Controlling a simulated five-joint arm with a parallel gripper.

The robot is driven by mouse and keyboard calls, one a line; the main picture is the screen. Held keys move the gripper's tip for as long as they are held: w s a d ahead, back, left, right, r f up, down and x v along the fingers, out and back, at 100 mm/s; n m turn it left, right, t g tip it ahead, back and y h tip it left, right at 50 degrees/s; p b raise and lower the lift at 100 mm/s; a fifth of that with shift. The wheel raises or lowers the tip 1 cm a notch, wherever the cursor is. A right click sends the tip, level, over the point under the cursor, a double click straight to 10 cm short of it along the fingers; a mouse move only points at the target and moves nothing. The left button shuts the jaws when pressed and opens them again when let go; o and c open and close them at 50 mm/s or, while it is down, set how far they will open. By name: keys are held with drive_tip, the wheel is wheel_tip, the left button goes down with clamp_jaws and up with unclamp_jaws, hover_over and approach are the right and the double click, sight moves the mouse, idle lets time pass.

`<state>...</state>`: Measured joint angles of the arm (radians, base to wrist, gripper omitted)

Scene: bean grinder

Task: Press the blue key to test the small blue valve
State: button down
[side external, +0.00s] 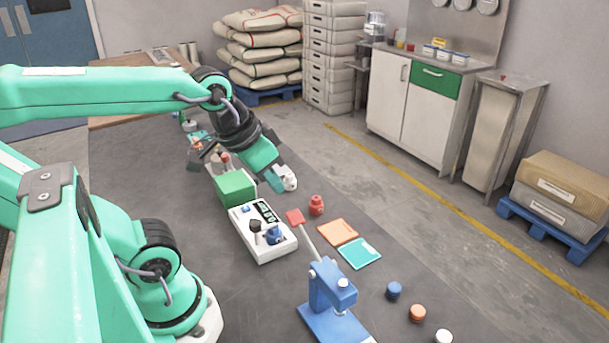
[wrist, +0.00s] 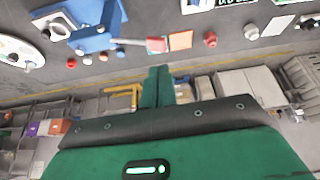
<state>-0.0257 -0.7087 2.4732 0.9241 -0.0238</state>
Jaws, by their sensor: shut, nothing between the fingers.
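A white tester box (side external: 265,242) with a dark display stands on the dark table in the side view. A blue piece (side external: 274,235) and a black knob (side external: 255,226) are on its top; I cannot tell whether the blue piece is the key or a valve. A small loose blue valve (side external: 393,291) stands upright at the table's front right. My gripper (side external: 280,180) is above and behind the box, apart from the blue piece. In the wrist view its fingers (wrist: 157,85) are shut together and empty. The box shows only at the top edge there (wrist: 197,5).
A blue lever press (side external: 333,300) stands in front, its red-tipped handle (side external: 295,217) leaning towards the tester. A green block (side external: 236,188) is left of my gripper. A red valve (side external: 316,205), orange card (side external: 338,232), teal card (side external: 360,253), orange valve (side external: 417,312) and white valve (side external: 443,337) lie right.

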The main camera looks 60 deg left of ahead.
drive_tip(key=a+n, duration=0.1)
drive_tip(key=n+g+h, duration=0.5)
drive_tip(key=n+g, duration=0.6)
drive_tip(key=n, duration=0.5)
hover_over(246, 206)
wheel_tip(246, 206, down, 11)
drive_tip(key=shift+r, duration=0.2)
drive_tip(key=shift+w+a+f, duration=0.1)
drive_tip(key=shift+f, duration=4.3)
drive_tip(key=shift+f, duration=0.15)
drive_tip(key=shift+f+t, duration=0.25)
drive_tip(key=shift+t, duration=0.05)
